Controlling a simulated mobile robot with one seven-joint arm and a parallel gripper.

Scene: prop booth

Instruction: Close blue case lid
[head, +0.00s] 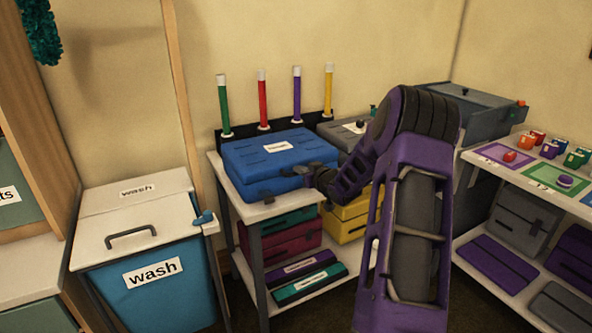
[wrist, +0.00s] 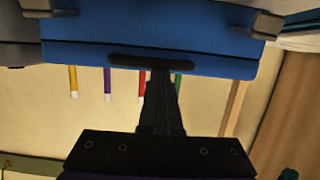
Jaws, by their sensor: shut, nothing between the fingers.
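The blue case (head: 262,158) lies on the top of a white shelf unit, with a white label on its lid (head: 245,152). The lid is down over the base, with a seam along the front; I cannot tell if it is fully closed. My gripper (head: 311,179) is shut and empty at the case's front right edge. In the wrist view the blue case (wrist: 95,35) fills the top, with a dark handle and grey latches at its corners. My gripper (wrist: 160,70) reaches up to the handle there; contact is unclear.
Upright coloured tubes (head: 262,100) stand behind the case. A grey case (head: 345,135) is to its right, partly behind my arm. Yellow, teal and dark red cases fill the shelf below. A teal wash bin (head: 165,280) stands at the left, and a table with small blocks (head: 545,165) at the right.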

